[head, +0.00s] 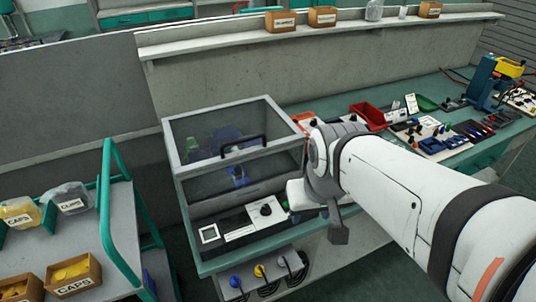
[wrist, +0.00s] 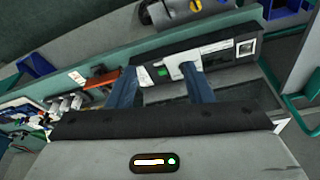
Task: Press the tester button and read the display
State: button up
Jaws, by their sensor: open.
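The tester (head: 222,172) is a box with a clear lid and a black handle, standing at the left end of the green bench. Its front panel has a small white-framed display (head: 209,233) and a black knob (head: 265,210). In the wrist view the display (wrist: 246,48) is at the panel's right end, too small to read. A green button (wrist: 162,71) shows on the panel between my fingers. My gripper (wrist: 158,71) is open and empty, its two fingers apart over the panel. I cannot tell whether it touches the button. In the head view my arm hides most of the gripper.
A red bin (head: 368,116) and several tools and parts lie on the bench to the right. Coloured plugs (head: 259,271) sit below the tester's front. A cart with a green rail (head: 106,200) and boxes of caps (head: 73,273) stands at the left.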

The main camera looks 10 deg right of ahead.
jog(key=shift+c, duration=0.4)
grip_shut()
jog(key=shift+d, duration=0.1)
dwell(1.1)
